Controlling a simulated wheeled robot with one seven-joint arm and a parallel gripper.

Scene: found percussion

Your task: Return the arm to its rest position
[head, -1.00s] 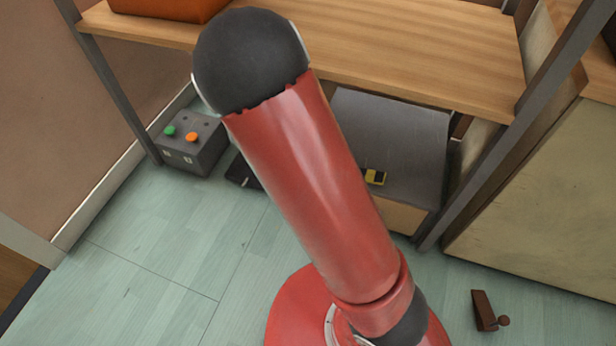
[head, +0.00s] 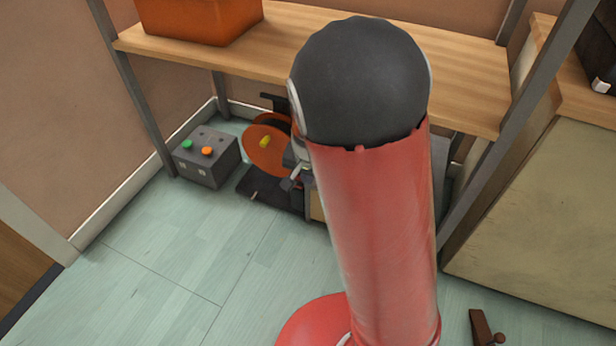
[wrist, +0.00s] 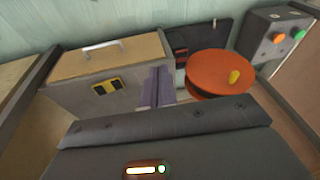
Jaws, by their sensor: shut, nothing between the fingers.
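My red arm with its dark rounded joint rises through the middle right of the head view and hides part of the shelf unit. My gripper (wrist: 157,84) shows in the wrist view as two grey-purple fingers side by side, shut and empty. They appear between a wood-topped grey box (wrist: 110,75) and an orange disc (wrist: 222,73); I cannot tell whether they touch either. In the head view the gripper end (head: 290,182) shows small, low under the shelf, close by the orange disc (head: 265,160) and partly hidden by the arm.
A wooden shelf (head: 215,50) spans above, carrying an orange bin (head: 195,18). A grey control box (head: 207,165) with green and orange buttons stands on the floor at left. A cabinet (head: 550,200) stands at right, a brown wedge (head: 480,328) before it. The left floor is clear.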

